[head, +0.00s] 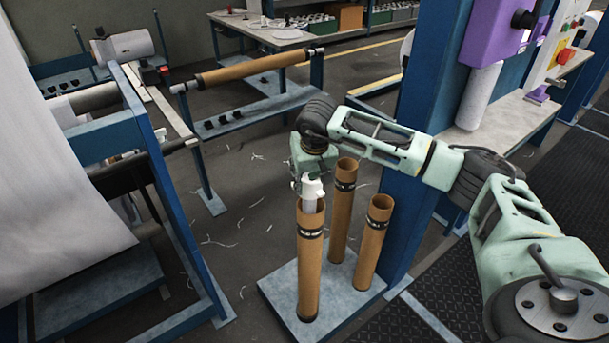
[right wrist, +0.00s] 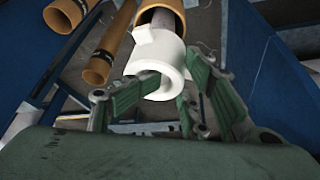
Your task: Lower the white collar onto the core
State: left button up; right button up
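The white collar (head: 313,188) is at the top of the front brown core (head: 309,262), which stands upright. In the right wrist view the collar (right wrist: 152,48) shows a round ring toward me, and its far end meets the open mouth of the core (right wrist: 158,14). How far it sits in or over the mouth is not clear. My right gripper (head: 303,184) is beside the collar above the core; in the right wrist view its fingers (right wrist: 166,85) close in on the ring from both sides. My left gripper is not in view.
Two more brown cores (head: 342,210) (head: 372,242) stand close behind and right on the grey base plate (head: 279,286). A blue post (head: 412,130) rises behind them on the right. A blue frame with white fabric (head: 50,170) stands at left. Floor left of the cores is clear except for scraps.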

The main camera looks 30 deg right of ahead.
jog(key=shift+d, duration=0.45)
jog(key=shift+a+r, duration=0.1)
jog(key=shift+r, duration=0.3)
jog(key=v, duration=1.1)
jog(key=shift+s+a, duration=0.25)
jog(key=shift+a, duration=0.15)
jog(key=shift+r, duration=0.1)
